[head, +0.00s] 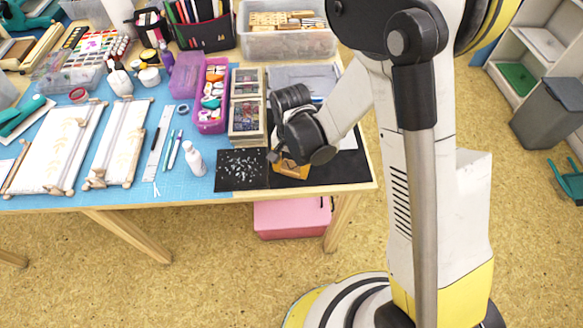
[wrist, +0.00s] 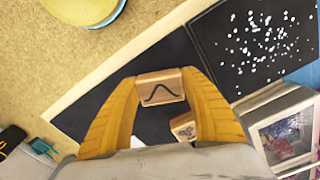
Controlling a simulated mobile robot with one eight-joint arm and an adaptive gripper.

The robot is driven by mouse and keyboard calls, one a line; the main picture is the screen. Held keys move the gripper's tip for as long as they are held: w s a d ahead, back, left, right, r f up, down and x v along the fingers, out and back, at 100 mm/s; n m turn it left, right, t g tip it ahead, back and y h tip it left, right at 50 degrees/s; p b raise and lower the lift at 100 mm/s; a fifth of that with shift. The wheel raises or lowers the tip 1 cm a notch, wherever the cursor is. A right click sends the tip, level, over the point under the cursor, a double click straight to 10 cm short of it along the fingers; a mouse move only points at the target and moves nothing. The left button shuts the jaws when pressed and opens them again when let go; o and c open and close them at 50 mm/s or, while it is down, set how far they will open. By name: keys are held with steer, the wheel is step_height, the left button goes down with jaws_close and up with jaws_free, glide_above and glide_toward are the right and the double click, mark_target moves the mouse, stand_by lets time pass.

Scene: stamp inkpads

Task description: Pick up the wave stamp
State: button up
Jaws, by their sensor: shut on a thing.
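The wave stamp (wrist: 161,88) is a small wooden block with a black wave line on the face towards the wrist camera. My gripper (wrist: 159,80) has its two yellow fingers closed on the stamp's left and right sides. I cannot tell whether the stamp touches the black mat (wrist: 85,112) or hangs just above it. A second wooden stamp (wrist: 183,127) with a dark picture lies close by, beside the right finger, partly hidden.
A black sheet with pale specks (head: 240,170) lies left of my gripper. An open wooden case (head: 247,125) stands behind that sheet. A purple box (head: 211,100) and a white bottle (head: 194,160) are farther left. The table's front edge is close to my gripper.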

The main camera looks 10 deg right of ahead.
mark_target(291, 168)
step_height(291, 168, up, 4)
steer(key=shift+r+p, duration=0.1)
steer(key=shift+p, duration=1.1)
steer(key=s+d+r+p, duration=0.3)
steer(key=d+r, duration=0.3)
steer(key=d, duration=0.5)
steer(key=shift+s+r+p, duration=0.3)
steer(key=shift+r+p, duration=0.1)
steer(key=shift+d, duration=0.1)
